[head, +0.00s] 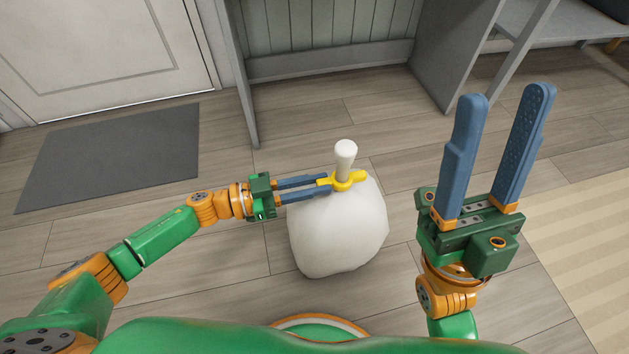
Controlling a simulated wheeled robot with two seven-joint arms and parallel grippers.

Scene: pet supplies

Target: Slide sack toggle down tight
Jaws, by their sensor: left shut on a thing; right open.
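A white sack (340,235) stands upright on the wooden floor in front of me. A pale neck or cord end (345,155) sticks up from its top. A yellow toggle (349,180) sits around the base of this neck, at the top of the sack, with tabs to both sides. My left gripper (326,183) reaches in from the left and is shut on the toggle's left tab. My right gripper (508,100) is open and empty, raised to the right of the sack with its blue fingers pointing up in the picture. It is apart from the sack.
A grey bench or shelf unit (330,62) stands behind the sack. A dark grey mat (110,155) lies at the left before a white door (105,50). A striped beige rug (590,250) lies at the right. The floor around the sack is clear.

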